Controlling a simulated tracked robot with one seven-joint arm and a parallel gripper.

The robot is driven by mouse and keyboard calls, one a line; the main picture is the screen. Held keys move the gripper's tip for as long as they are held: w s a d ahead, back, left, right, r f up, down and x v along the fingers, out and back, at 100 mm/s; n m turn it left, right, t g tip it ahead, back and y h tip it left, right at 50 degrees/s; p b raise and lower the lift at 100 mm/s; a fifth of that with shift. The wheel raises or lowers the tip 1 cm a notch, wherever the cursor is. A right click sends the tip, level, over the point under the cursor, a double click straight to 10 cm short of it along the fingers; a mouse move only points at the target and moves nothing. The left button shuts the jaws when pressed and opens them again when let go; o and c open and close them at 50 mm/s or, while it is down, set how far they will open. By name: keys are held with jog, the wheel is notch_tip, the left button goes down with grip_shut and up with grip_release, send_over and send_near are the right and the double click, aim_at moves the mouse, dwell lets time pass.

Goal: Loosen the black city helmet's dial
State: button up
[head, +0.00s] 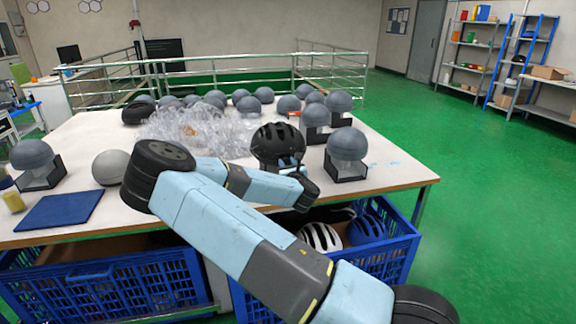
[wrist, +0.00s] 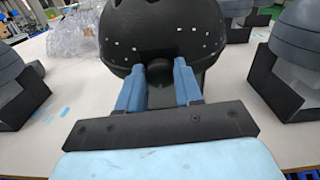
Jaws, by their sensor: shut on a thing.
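The black city helmet (head: 278,144) sits upright on the white table in the head view, behind the end of my arm. In the wrist view the helmet (wrist: 160,35) fills the top middle, a dark shell with small pale marks. My gripper (wrist: 159,72) reaches to the helmet's lower near edge, with its two blue fingers on either side of a small dark part there. The gripper is shut on that part, which appears to be the dial (wrist: 159,74). The fingers cover its sides, so its detail is hidden.
Grey headforms on black stands (head: 347,150) stand close on the right, others behind. A heap of clear plastic (head: 190,125) lies left of the helmet. Blue crates (head: 385,255) with helmets stand below the front edge. A dark blue mat (head: 60,211) lies at left.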

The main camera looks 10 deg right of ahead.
jog(key=shift+n, duration=0.3)
jog(key=o, duration=1.1)
jog(key=shift+c, duration=0.2)
jog(key=s, duration=1.3)
jog(key=shift+s, duration=0.35)
jog(key=shift+d+f, duration=0.1)
jog(key=shift+f, duration=0.05)
